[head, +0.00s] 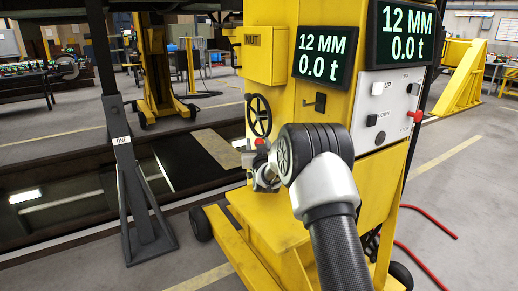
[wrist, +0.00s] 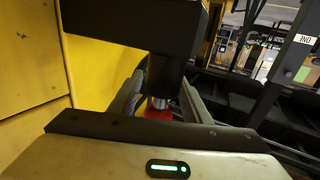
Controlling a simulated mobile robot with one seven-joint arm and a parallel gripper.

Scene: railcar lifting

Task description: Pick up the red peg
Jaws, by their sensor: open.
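The red peg (wrist: 158,114) shows in the wrist view as a red part with a short metal shaft, below a black block. It lies between the two fingers of my gripper (wrist: 160,98), which stand apart on either side of it. I cannot tell whether either finger touches it. In the head view a small red spot, likely the peg (head: 260,142), shows at my gripper (head: 258,167), in front of the yellow lifting column (head: 275,112). My wrist hides part of this area.
The black block (wrist: 140,35) stands close above the fingers. A black handwheel (head: 259,115) is on the column near my gripper. A control panel (head: 384,108) with a red knob (head: 415,116) is to the right. A grey stand (head: 138,190) is at left, and red hose (head: 425,268) lies on the floor.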

